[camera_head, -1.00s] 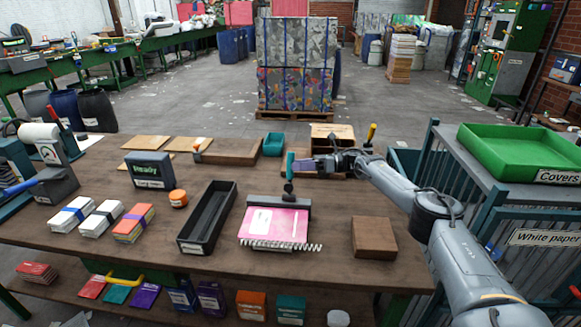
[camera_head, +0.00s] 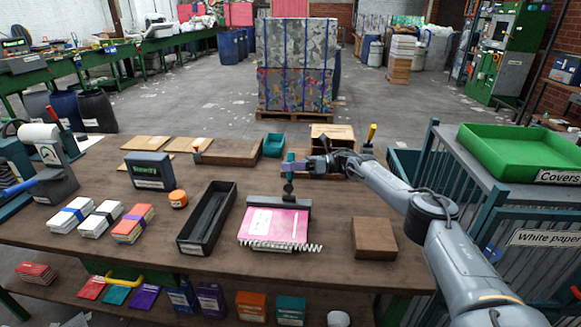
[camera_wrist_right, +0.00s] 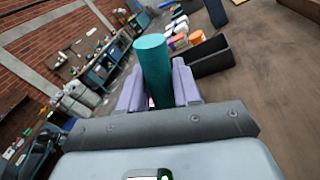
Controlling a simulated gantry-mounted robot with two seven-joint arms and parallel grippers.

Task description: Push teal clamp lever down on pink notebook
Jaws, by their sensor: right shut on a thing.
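The pink notebook (camera_head: 272,224) lies on the brown table with its spiral edge toward me and a pale label on its cover. A dark clamp bar (camera_head: 300,202) lies across its far edge. The teal clamp lever (camera_head: 291,158) stands upright above the bar. My right gripper (camera_head: 291,168) is shut on the lever, coming from the right. In the right wrist view, the teal lever (camera_wrist_right: 153,70) sits between the purple fingers of this gripper (camera_wrist_right: 157,88). The notebook is almost wholly hidden in that view. My left gripper is not in view.
A long black tray (camera_head: 208,217) stands left of the notebook and a brown block (camera_head: 374,238) to its right. An orange roll (camera_head: 178,198) and a dark display box (camera_head: 150,171) are farther left. A teal bin (camera_head: 273,145) stands behind. Bare table lies between notebook and block.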

